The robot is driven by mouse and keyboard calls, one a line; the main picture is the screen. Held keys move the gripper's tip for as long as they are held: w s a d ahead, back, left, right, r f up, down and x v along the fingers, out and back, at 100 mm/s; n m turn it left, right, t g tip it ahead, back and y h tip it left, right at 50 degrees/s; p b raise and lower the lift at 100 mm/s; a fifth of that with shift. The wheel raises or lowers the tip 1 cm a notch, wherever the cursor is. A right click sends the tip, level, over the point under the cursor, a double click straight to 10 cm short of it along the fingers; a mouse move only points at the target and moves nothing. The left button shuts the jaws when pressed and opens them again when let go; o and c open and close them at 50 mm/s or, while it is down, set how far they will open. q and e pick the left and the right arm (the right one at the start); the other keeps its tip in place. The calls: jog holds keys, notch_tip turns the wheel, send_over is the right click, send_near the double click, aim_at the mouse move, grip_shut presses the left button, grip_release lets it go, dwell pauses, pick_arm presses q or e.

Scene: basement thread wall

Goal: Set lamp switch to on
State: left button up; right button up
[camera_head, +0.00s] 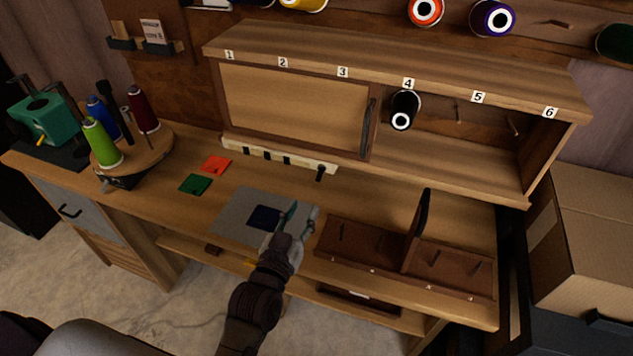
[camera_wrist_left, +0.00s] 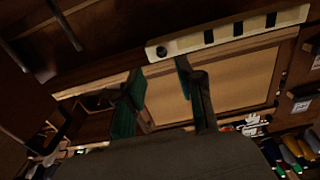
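A pale strip (camera_head: 278,155) with several black marks runs along the back of the bench, below the cabinet's sliding door. A small dark knob (camera_head: 320,173) stands out at its right end. The strip (camera_wrist_left: 228,33) and its round dark knob (camera_wrist_left: 162,51) also show in the left wrist view. I cannot tell for sure which part is the lamp switch, or its setting. My left gripper (camera_head: 301,210) is over the bench, in front of the strip and apart from it. Its two fingers (camera_wrist_left: 159,66) are spread with nothing between them. My right gripper is not in view.
A grey mat (camera_head: 232,222) with a dark blue patch lies beneath my left gripper. A brown divided tray (camera_head: 375,243) is to its right. A round spool stand (camera_head: 155,152) is at left. The cabinet (camera_head: 470,165) overhangs behind; cardboard boxes (camera_head: 595,235) stand at right.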

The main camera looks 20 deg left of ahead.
aim_at(320, 175)
pick_arm(q)
jog(key=w, duration=0.9)
jog(key=shift+w+d+p, duration=0.15)
jog(key=shift+d+p, duration=0.05)
jog(key=shift+p, duration=0.1)
grip_shut()
